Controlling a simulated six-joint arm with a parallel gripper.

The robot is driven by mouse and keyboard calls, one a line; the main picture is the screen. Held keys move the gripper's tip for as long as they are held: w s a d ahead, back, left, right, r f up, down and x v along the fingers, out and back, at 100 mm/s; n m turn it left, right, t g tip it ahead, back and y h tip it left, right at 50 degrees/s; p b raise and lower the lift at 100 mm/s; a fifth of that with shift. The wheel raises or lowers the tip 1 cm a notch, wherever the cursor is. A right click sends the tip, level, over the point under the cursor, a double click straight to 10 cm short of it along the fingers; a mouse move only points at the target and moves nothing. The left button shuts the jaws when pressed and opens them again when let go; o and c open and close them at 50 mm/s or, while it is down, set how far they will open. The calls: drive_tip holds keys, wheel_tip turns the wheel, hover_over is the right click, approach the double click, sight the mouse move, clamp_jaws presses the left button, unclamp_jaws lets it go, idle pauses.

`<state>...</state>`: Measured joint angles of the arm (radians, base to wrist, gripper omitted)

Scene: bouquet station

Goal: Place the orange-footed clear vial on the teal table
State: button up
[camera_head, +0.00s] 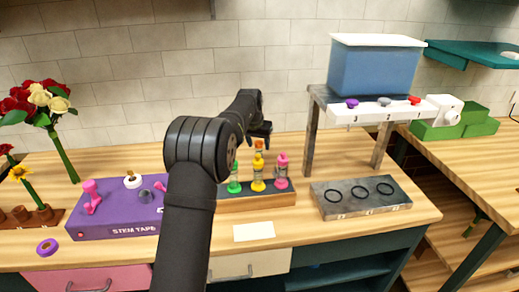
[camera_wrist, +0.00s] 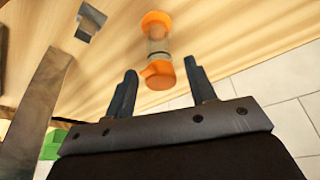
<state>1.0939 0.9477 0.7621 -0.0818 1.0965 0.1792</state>
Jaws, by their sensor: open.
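The orange-footed clear vial (camera_wrist: 158,48) has orange ends and a clear middle. In the wrist view it lies between and just beyond my gripper's (camera_wrist: 160,66) two open fingers, with no clear contact. In the head view the vial (camera_head: 259,146) shows as a small orange piece behind the yellow vial, just below my gripper (camera_head: 262,130); its lower part is hidden. The teal table (camera_head: 450,57) is at the far right back, with a white round thing partly visible on it.
Green, yellow (camera_head: 257,176) and pink (camera_head: 281,172) vials stand in a wooden rack (camera_head: 262,201) in front of my gripper. A metal stand (camera_head: 311,140) bearing a blue bin (camera_head: 373,70) is between the vial and the teal table. Green boxes (camera_head: 470,122) lie below that table.

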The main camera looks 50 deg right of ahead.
drive_tip(key=v, duration=0.8)
drive_tip(key=x, duration=1.2)
drive_tip(key=shift+a, duration=0.1)
wheel_tip(320, 180, up, 2)
drive_tip(key=shift+r, duration=1.05)
